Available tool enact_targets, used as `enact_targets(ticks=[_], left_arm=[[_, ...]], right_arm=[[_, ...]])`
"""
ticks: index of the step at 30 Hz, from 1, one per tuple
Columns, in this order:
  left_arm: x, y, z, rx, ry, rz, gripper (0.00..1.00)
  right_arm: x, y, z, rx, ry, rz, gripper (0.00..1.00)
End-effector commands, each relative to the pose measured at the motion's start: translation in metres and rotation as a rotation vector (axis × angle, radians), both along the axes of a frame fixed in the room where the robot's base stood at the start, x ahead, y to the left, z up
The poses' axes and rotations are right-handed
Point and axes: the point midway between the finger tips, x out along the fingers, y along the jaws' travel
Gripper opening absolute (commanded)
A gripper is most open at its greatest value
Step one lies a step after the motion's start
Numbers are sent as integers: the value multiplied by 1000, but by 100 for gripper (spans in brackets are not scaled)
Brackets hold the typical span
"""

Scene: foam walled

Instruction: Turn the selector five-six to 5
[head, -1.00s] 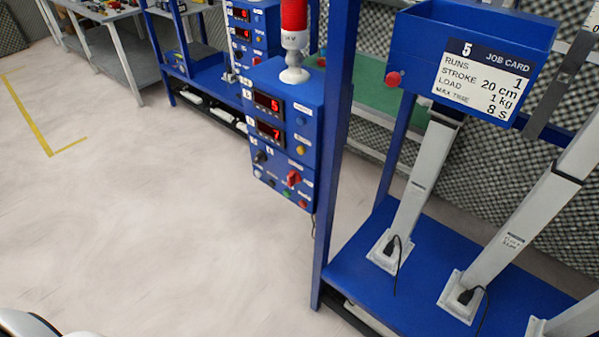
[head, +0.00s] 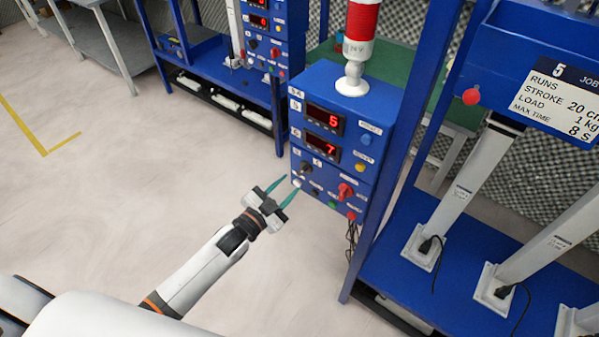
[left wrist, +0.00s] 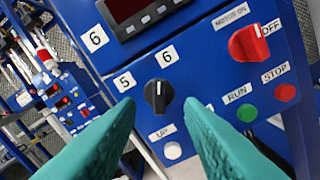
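The selector five-six is a black knob (left wrist: 159,95) on a blue control box (head: 325,120). In the left wrist view it sits below a "5" label at its upper left and a "6" label above it. Its white mark points up, closer to the 6 than to the 5. In the head view the knob (head: 305,168) is small and dark. My left gripper (head: 286,191) is open and empty, just in front of the box's lower left. In the left wrist view its teal fingers (left wrist: 157,125) lie either side of and below the knob, apart from it. My right gripper is not in view.
A red MOTOR switch (left wrist: 248,43), green RUN button (left wrist: 247,113), red STOP button (left wrist: 285,92) and white UP button (left wrist: 172,151) surround the knob. A blue post (head: 410,130) stands right of the box. Open floor lies left.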

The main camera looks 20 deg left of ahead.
Motion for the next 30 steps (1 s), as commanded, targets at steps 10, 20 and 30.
enact_targets(ticks=[10,20,30], left_arm=[[51,-18,0,1,2,1,35],[58,-21,-1,1,3,1,35],[57,-21,-1,1,3,1,0]], right_arm=[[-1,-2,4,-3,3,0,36],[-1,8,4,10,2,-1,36],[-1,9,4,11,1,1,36]])
